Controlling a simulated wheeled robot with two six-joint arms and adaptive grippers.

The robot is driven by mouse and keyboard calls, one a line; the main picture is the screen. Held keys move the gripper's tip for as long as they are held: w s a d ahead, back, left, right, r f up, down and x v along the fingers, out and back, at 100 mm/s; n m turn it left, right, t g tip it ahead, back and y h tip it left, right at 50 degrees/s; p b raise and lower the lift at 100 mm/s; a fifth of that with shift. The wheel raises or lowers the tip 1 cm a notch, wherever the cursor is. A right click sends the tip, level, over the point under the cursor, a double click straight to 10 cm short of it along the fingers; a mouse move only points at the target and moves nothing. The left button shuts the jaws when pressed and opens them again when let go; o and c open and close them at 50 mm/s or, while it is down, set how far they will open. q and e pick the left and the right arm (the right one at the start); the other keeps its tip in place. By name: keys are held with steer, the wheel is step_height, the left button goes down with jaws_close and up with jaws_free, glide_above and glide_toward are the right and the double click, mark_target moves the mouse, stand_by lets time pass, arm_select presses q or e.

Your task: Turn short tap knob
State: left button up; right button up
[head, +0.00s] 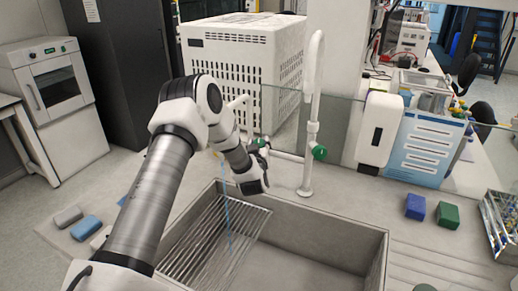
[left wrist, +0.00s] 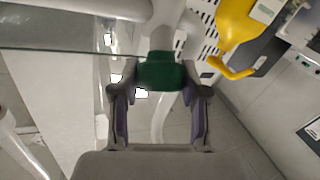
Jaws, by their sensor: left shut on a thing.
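My left gripper (head: 257,150) reaches over the back of the sink to the short tap (head: 243,103), left of the tall tap. In the left wrist view the green knob (left wrist: 160,71) sits between the two fingertips of my left gripper (left wrist: 160,92), which is shut on it. In the head view my gripper and wrist hide most of this knob and part of the short tap. A thin blue vertical line (head: 228,222), perhaps a water stream, shows over the sink. My right gripper is out of view.
The tall white tap (head: 309,130) has its own green knob (head: 319,152) close to the right of my gripper. The sink (head: 335,231) lies below, with a glass panel (head: 340,118) behind. Blue (head: 415,206) and green (head: 447,215) blocks lie right of the sink.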

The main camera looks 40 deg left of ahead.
arm_select(q)
steer(key=n+g+y+b, duration=0.1)
steer(key=n+g, duration=0.1)
steer(key=n, duration=0.1)
steer(key=shift+d+f+n+g+y+b, duration=0.1)
steer(key=shift+n+g+y+b, duration=0.2)
steer(key=shift+n+g+y, duration=0.5)
steer(key=shift+n+g, duration=0.4)
steer(key=shift+n, duration=0.2)
steer(key=n+g, duration=0.2)
steer(key=shift+r+n, duration=0.2)
steer(key=shift+n, duration=0.2)
steer(key=shift+f+n+g+p, duration=0.1)
steer(key=shift+n+g+p, duration=0.2)
steer(key=shift+n+g, duration=1)
steer(key=o, duration=1.1)
steer(key=shift+o, duration=0.3)
steer(key=shift+w+a+f, duration=0.1)
steer(key=shift+a+f, duration=0.05)
steer(key=shift+a, duration=0.05)
